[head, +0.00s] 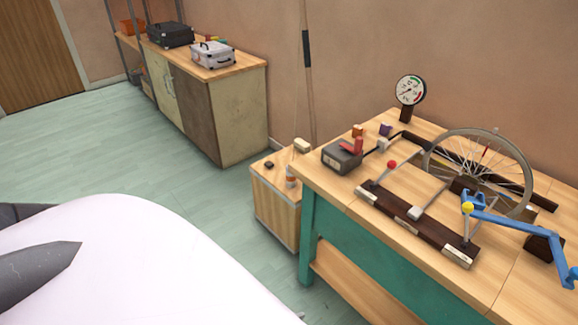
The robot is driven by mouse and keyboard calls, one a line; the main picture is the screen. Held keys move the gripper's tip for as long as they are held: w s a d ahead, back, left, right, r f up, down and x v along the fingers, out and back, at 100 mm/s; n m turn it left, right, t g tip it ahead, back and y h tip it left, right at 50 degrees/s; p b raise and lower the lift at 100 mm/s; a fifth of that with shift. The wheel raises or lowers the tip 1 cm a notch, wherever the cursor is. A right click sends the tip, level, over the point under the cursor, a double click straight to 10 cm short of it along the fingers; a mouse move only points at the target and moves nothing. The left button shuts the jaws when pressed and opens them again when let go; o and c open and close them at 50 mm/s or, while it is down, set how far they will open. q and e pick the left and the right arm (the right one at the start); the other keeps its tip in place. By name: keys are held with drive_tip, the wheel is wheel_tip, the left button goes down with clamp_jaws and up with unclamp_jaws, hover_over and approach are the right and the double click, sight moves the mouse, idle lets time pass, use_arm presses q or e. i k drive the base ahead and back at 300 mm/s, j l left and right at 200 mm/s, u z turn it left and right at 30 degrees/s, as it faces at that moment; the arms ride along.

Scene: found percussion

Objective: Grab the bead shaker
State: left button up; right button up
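I cannot pick out the bead shaker for certain. A small white and orange bottle-like item (291,178) stands on the low wooden cabinet (276,210) beside the workbench; it is too small to tell whether it is the shaker. Neither gripper shows. Grey parts at the left edge look like links of my own arm, with no fingertips in sight.
A workbench (330,190) with a spoked wheel (490,160), a dial gauge (410,90), a blue clamp (510,228) and a dark box (342,156) stands at right. A sideboard (238,115) with cases stands at the back. The green floor (100,150) between is clear.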

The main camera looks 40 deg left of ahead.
sight(291, 181)
drive_tip(key=i+j, duration=0.15)
drive_tip(key=j, duration=0.25)
drive_tip(key=i+j, duration=0.1)
drive_tip(key=j, duration=0.3)
drive_tip(key=i+j, duration=0.15)
drive_tip(key=j, duration=0.25)
drive_tip(key=i+j, duration=0.1)
drive_tip(key=j, duration=0.3)
drive_tip(key=i+j, duration=0.45)
